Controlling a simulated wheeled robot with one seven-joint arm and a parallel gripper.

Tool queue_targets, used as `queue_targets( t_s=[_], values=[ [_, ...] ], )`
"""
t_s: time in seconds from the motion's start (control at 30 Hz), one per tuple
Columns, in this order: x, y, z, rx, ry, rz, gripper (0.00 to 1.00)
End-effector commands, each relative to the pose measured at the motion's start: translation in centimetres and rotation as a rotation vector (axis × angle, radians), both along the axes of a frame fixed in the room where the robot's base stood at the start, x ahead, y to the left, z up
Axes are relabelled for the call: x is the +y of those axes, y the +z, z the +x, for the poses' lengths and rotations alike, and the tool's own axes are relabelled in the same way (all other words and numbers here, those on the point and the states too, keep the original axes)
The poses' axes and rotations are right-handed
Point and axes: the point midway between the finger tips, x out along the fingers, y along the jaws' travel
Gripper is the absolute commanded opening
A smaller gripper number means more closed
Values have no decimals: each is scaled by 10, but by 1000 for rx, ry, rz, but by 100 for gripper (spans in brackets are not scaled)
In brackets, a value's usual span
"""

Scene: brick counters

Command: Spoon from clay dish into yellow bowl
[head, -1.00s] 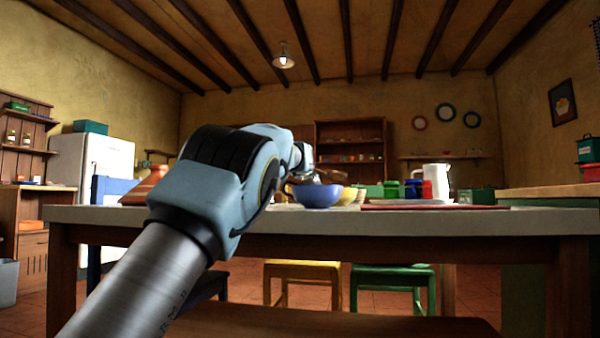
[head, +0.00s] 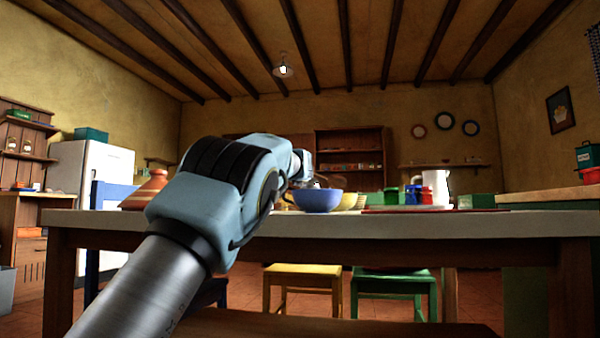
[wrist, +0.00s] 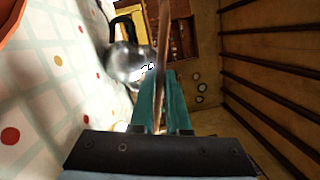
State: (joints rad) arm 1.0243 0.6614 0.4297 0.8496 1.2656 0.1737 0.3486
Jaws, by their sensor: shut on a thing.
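In the wrist view my gripper (wrist: 160,76) is shut on a thin brown spoon (wrist: 161,45), whose handle stands up between the teal fingers. The spoon's far end runs out of the picture. In the head view a yellow bowl (head: 347,201) stands on the table, partly hidden behind a blue bowl (head: 316,200). My gripper is near these bowls there, mostly hidden by my arm. An orange-brown rim (wrist: 10,18) shows at the wrist view's top left corner; I cannot tell whether it is the clay dish.
A shiny metal kettle (wrist: 128,64) with a black handle is close beside the fingers. A terracotta cone-shaped pot (head: 146,192) stands at the table's left. A white jug (head: 437,187) and coloured mugs (head: 413,195) stand to the right. The table's right front is clear.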

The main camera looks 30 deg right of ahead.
Motion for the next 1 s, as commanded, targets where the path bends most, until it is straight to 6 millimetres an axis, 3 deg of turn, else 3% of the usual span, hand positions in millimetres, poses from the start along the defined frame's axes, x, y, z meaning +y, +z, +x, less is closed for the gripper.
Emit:
queue_targets(
  t_s=[0.6, 1.0],
  values=[
    [0, 40, 0, 0, 0, 0, 0],
    [0, 40, 0, 0, 0, 0, 0]
  ],
)
